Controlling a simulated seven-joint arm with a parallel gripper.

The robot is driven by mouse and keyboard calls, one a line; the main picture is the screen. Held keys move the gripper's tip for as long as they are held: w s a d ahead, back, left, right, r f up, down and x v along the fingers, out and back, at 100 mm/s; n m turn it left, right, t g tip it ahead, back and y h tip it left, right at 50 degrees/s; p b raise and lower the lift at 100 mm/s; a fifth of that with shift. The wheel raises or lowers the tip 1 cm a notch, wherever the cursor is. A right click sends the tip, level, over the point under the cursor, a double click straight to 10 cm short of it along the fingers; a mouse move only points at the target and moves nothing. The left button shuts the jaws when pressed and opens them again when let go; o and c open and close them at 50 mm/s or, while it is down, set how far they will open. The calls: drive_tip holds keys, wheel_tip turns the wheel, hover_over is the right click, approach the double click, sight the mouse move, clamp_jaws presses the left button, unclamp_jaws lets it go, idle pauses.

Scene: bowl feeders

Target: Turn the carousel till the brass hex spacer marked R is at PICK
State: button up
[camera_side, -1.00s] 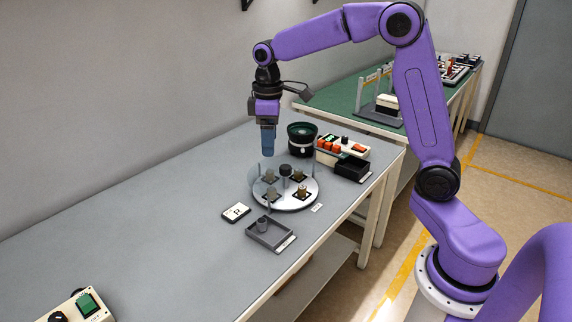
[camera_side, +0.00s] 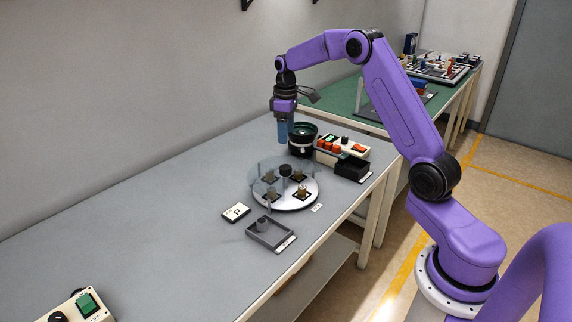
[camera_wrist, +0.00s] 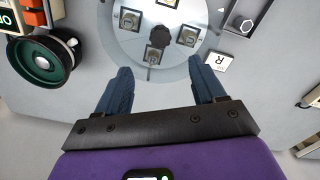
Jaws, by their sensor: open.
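The carousel (camera_side: 312,186) is a round pale disc with a dark central knob (camera_side: 285,170) and a clear guard on part of it. It also shows in the wrist view (camera_wrist: 112,42). Several small parts sit on it in dark square nests, among them a brass-looking one (camera_side: 302,191) at the front right. My gripper (camera_side: 283,141) is open and empty, above and behind the disc, touching nothing.
A grey tray (camera_side: 263,240) holding one part is in front. The bench's left half is mostly clear.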

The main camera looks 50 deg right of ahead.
sight(286, 167)
wheel_tip(286, 167, down, 12)
drive_tip(key=shift+f, duration=0.15)
idle(0.3)
clamp_jaws()
